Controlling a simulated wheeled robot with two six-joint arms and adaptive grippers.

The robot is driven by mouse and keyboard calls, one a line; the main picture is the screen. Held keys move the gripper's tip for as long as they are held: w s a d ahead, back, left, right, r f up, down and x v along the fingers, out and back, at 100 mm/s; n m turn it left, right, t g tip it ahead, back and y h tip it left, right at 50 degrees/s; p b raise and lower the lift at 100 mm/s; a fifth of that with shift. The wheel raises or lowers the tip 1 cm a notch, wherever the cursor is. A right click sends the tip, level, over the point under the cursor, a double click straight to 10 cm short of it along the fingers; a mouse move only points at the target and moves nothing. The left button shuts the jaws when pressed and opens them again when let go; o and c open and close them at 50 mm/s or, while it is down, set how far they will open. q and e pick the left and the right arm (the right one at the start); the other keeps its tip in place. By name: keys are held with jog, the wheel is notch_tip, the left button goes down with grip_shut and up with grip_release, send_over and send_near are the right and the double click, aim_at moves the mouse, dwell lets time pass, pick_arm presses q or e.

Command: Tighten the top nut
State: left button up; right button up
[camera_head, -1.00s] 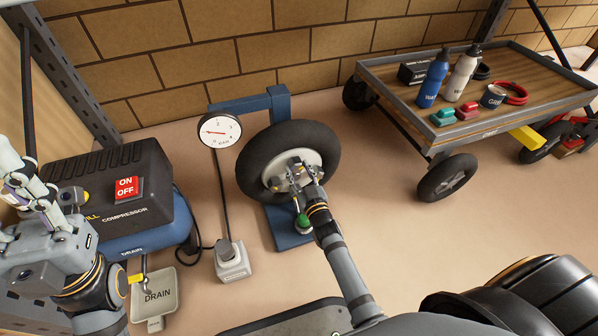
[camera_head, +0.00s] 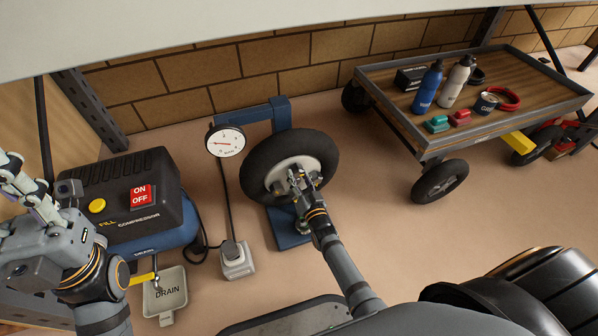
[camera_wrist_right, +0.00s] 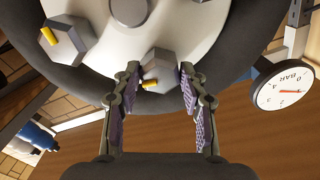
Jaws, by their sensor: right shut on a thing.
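A black-tyred wheel (camera_head: 251,176) with a pale hub stands on a blue stand (camera_head: 283,112). My right gripper (camera_head: 296,180) is at the hub and hides part of it in the head view. In the right wrist view, my right gripper (camera_wrist_right: 160,88) has its fingers on either side of a grey hex nut (camera_wrist_right: 157,68) with a yellow mark, and is shut on it. That view is upside down, so this is the top nut. Another marked nut (camera_wrist_right: 62,40) sits apart from the fingers. My left gripper (camera_head: 22,190) is at the left edge; its jaws are unclear.
A round gauge (camera_head: 226,141) stands left of the wheel. A compressor (camera_head: 115,175) with an ON/OFF switch and a drain tray (camera_head: 157,304) are further left. A cart (camera_head: 400,122) with bottles and small items is at the right. Floor between wheel and cart is clear.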

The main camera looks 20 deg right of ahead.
jog(key=m+p, duration=0.2)
jog(key=m, duration=0.1)
jog(key=shift+r, duration=0.15)
jog(key=m+p, duration=0.2)
jog(key=m, duration=0.2)
jog(key=m+p, duration=0.1)
jog(key=m, duration=0.8)
jog(key=shift+p, duration=0.4)
jog(key=o, duration=1.1)
jog(key=shift+o, duration=0.2)
jog(key=s, duration=1.2)
jog(key=shift+d, duration=0.15)
